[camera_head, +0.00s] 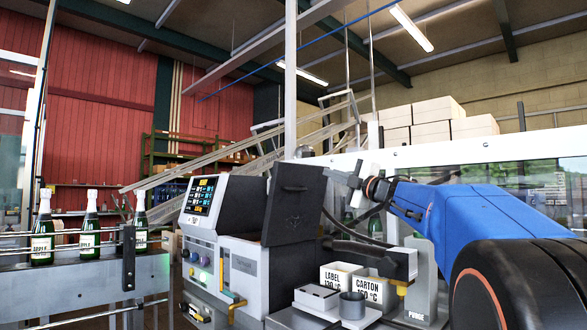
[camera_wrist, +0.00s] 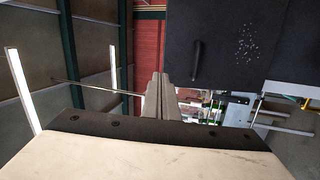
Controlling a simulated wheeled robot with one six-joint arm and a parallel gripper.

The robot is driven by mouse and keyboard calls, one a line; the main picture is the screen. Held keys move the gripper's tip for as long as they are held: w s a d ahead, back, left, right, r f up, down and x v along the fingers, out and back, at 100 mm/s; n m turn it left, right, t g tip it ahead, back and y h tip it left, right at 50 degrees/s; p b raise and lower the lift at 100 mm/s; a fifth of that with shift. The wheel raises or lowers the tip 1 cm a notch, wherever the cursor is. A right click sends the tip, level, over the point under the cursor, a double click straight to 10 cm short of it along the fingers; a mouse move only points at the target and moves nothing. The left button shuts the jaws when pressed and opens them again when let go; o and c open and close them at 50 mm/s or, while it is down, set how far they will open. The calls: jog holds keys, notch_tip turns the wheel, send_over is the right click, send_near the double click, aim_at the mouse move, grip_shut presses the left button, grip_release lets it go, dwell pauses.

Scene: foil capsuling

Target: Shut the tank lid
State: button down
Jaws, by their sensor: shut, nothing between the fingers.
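The tank lid (camera_head: 293,203) is a dark panel standing raised, slightly tilted, on top of the grey machine (camera_head: 240,260) in the head view. In the wrist view a large dark panel, which looks like the lid (camera_wrist: 225,45), fills the upper right, with a bar-like handle (camera_wrist: 197,61) and pale specks. My gripper (camera_head: 334,174) is at the lid's right side, close to its upper edge; I cannot tell if it touches. In the wrist view my gripper's fingers (camera_wrist: 160,82) are together and empty, just left of the panel. The tank's inside is hidden.
A control screen (camera_head: 201,194) stands left of the lid. LABEL and CARTON boxes (camera_head: 342,276) and a grey cup (camera_head: 352,305) sit below my arm. Bottles (camera_head: 90,225) stand on a conveyor at left. A glazed white-framed guard (camera_head: 470,155) runs behind my arm.

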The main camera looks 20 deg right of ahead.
jog(key=n+g+y, duration=0.1)
jog(key=n+y, duration=0.1)
send_near(292, 164)
jog(key=shift+n, duration=0.4)
jog(key=x, duration=0.6)
jog(key=shift+w+d+f, duration=0.1)
jog(key=shift+w, duration=0.15)
